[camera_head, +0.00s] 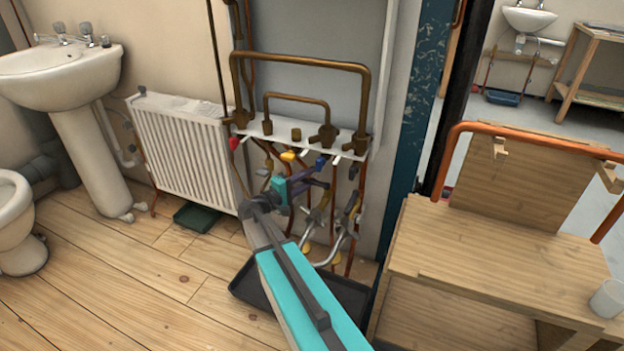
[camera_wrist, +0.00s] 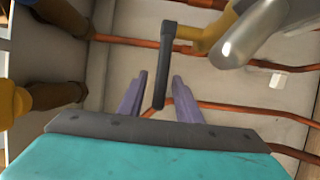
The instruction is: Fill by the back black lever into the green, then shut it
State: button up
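A black lever (camera_wrist: 163,70) hangs from a brass valve (camera_wrist: 205,38) in the wrist view. My gripper (camera_wrist: 158,82) is open, with its two purple-grey fingers on either side of the lever's lower part. Gaps show between the lever and both fingers. In the head view my gripper (camera_head: 312,183) is in front of the valves below the white manifold shelf. Black levers show there at the right, an upper one (camera_head: 354,170) and a lower one (camera_head: 351,203); I cannot tell which one the wrist view shows. A dark green tray (camera_head: 197,217) lies on the floor under the radiator.
Copper pipes (camera_head: 300,60) and red, yellow and blue handles crowd the manifold. A black tray (camera_head: 347,293) lies on the floor below. A wooden bench (camera_head: 490,245) with a white cup (camera_head: 607,298) stands at right. A radiator (camera_head: 182,145) and basin (camera_head: 60,72) are at left.

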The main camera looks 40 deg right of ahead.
jog(key=shift+w+d, duration=0.2)
jog(key=shift+d, duration=1.05)
grip_shut()
